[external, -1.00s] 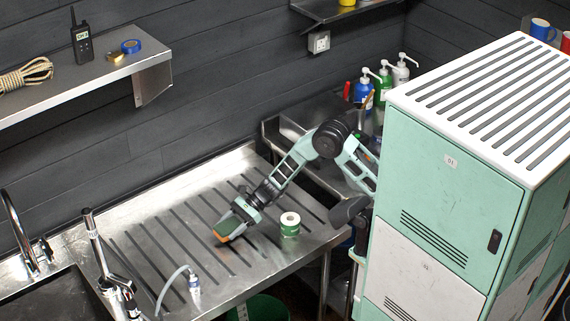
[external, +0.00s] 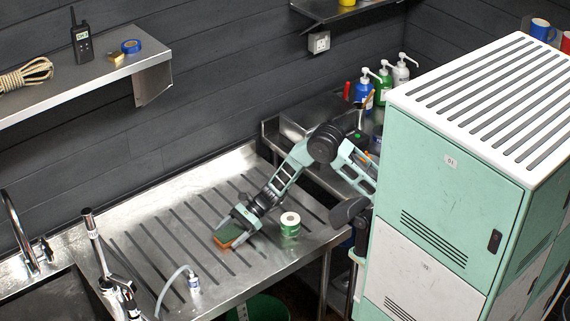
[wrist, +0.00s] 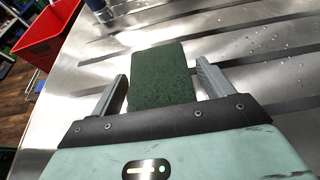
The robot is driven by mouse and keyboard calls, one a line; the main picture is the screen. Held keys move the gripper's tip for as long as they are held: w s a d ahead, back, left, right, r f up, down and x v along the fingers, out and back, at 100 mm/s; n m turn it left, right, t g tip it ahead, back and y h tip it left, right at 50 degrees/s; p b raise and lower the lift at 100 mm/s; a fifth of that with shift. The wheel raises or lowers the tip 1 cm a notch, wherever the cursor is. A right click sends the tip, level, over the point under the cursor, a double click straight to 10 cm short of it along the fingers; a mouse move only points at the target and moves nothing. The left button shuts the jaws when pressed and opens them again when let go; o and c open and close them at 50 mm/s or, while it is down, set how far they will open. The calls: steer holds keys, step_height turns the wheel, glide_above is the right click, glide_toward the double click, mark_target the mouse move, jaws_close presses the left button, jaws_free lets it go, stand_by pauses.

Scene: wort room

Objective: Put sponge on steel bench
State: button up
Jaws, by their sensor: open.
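The sponge (external: 226,238), orange-brown with a dark green top, lies on the grooved drainboard of the steel bench (external: 150,222). In the wrist view the sponge (wrist: 163,78) shows its green face between my fingers. My gripper (external: 232,229) is open around the sponge, low over the bench. In the wrist view a gap shows between each finger of my gripper (wrist: 163,85) and the sponge's sides. The sponge's near end is hidden behind the gripper body.
A hose with a white-blue end (external: 193,281) and a tap (external: 95,240) are at the front left. A red crate (wrist: 48,38) is beyond the bench edge. The bench's back left is clear.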

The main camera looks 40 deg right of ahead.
steer(key=v, duration=1.2)
steer(key=shift+r, duration=0.1)
steer(key=s+n+g, duration=0.1)
steer(key=s+n, duration=0.1)
steer(key=s, duration=0.1)
steer(key=s+r+n+g+h, duration=0.1)
steer(key=s+n, duration=0.1)
steer(key=s, duration=0.1)
steer(key=s+a+r+n+g+h, duration=0.1)
steer(key=s, duration=0.3)
steer(key=shift+r+n, duration=0.15)
steer(key=shift+n, duration=0.25)
steer(key=s+d+n+h, duration=0.4)
steer(key=s+n, duration=0.3)
steer(key=s, duration=0.1)
steer(key=s+d+n+h, duration=0.4)
steer(key=s+n, duration=0.2)
steer(key=s, duration=0.2)
steer(key=shift+s+r+n+h, duration=0.15)
steer(key=shift+r+n+h, duration=0.15)
steer(key=shift+r+n, duration=0.1)
steer(key=shift+o, duration=0.6)
steer(key=d+n+t, duration=0.1)
steer(key=n, duration=0.1)
steer(key=s+d+n+t+h, duration=0.1)
steer(key=d+n, duration=0.1)
steer(key=s+d+n+t+h, duration=0.1)
steer(key=n, duration=0.1)
steer(key=shift+s+d, duration=0.1)
steer(key=shift+d, duration=0.2)
